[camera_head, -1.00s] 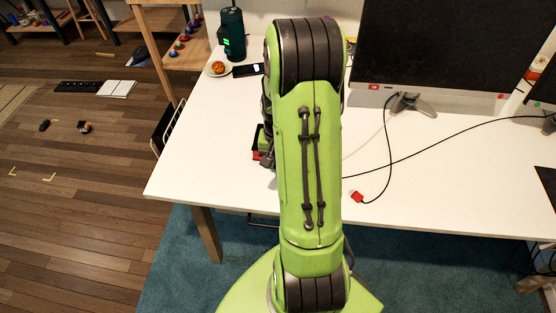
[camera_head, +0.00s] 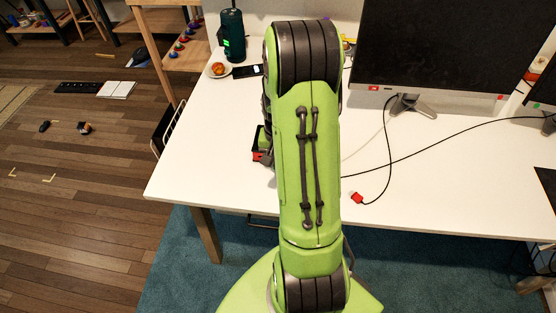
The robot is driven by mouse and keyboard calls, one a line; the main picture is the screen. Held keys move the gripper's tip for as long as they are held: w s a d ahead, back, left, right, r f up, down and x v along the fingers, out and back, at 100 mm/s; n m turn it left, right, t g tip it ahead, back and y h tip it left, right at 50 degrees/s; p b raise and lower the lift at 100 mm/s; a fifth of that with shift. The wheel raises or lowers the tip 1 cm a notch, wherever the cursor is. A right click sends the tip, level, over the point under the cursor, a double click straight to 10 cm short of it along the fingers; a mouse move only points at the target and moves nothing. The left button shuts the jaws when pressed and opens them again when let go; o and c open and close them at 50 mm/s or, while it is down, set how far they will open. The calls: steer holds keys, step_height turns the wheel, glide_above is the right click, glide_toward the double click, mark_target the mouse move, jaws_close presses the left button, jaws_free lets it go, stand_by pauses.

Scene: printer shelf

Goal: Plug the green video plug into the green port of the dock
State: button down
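My green arm fills the middle of the head view and hides my gripper and much of the table behind it. A small black and red object (camera_head: 257,152) shows at the left edge of my arm on the white table. I cannot tell whether it is the dock. A dark grey part beside it is mostly covered, and I cannot tell what it is. I cannot make out the green video plug or the green port. A red plug (camera_head: 356,197) on a black cable lies on the table right of my arm.
A large dark monitor (camera_head: 440,45) stands at the back right on a grey foot. A black cable (camera_head: 440,145) crosses the table. A dark green cylinder (camera_head: 233,38), a phone (camera_head: 247,71) and a plate with food (camera_head: 218,70) are at the back left. The front left tabletop (camera_head: 205,165) is clear.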

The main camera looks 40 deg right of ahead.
steer(key=shift+w+d, duration=0.1)
steer(key=shift+d, duration=0.1)
steer(key=c, duration=0.9)
jaws_free()
step_height(320, 180, up, 16)
steer(key=p, duration=0.5)
steer(key=shift+f, duration=0.1)
